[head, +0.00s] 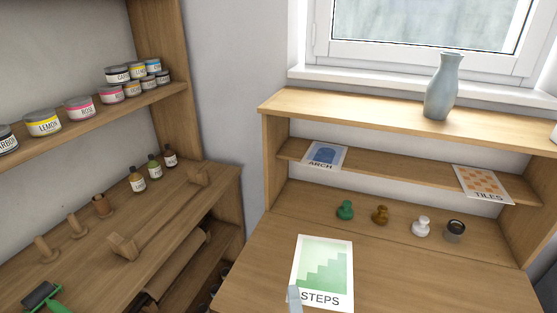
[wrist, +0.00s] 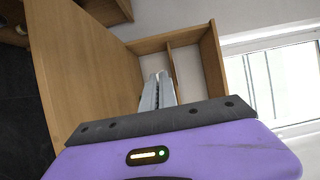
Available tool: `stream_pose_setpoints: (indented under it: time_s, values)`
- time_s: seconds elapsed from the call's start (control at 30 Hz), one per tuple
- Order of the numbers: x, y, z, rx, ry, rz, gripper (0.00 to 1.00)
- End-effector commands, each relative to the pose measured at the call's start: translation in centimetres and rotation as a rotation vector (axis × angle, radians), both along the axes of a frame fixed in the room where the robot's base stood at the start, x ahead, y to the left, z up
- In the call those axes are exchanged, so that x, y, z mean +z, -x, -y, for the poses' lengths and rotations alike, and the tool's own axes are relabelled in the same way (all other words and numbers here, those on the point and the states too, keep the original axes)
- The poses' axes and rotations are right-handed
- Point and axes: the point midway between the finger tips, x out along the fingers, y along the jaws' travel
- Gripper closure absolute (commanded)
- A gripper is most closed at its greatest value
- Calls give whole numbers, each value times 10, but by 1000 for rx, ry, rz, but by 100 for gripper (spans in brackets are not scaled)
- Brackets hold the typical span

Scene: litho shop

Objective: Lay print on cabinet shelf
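The STEPS print (head: 325,262), a white sheet with green stairs, shows at the bottom centre of the head view, over the cabinet's front worktop. My gripper (head: 294,297) overlaps its lower left corner and appears shut on that edge. In the wrist view the fingers (wrist: 158,91) are close together; the sheet cannot be made out there, likely edge-on. The wooden cabinet (head: 275,143) has a narrow shelf (head: 395,170) under its top board. The ARCH print (head: 325,154) lies at the shelf's left, the TILES print (head: 483,184) at its right. Bare shelf lies between them.
A green stamp (head: 345,210), a brown one (head: 380,215), a white one (head: 421,227) and a dark loupe-like item (head: 454,230) stand below the shelf. A blue vase (head: 442,88) stands on top. At left are a bench (head: 175,215) and an ink rack (head: 112,111).

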Motion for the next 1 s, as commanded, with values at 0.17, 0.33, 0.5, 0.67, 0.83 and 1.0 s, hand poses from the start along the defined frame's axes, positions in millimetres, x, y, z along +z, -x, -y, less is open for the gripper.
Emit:
stream_pose_setpoints:
  time_s: [0.17, 0.33, 0.5, 0.67, 0.83, 1.0]
  values:
    - [-38, 3, 55, -16, 5, -6, 100]
    - [-60, 8, 88, -28, 8, -4, 100]
    - [-79, 15, 124, -53, 8, -4, 100]
    - [-92, 22, 157, -86, 4, -2, 100]
    - [-95, 26, 170, -102, 1, 2, 100]
    - [-95, 26, 170, -104, -1, 2, 100]
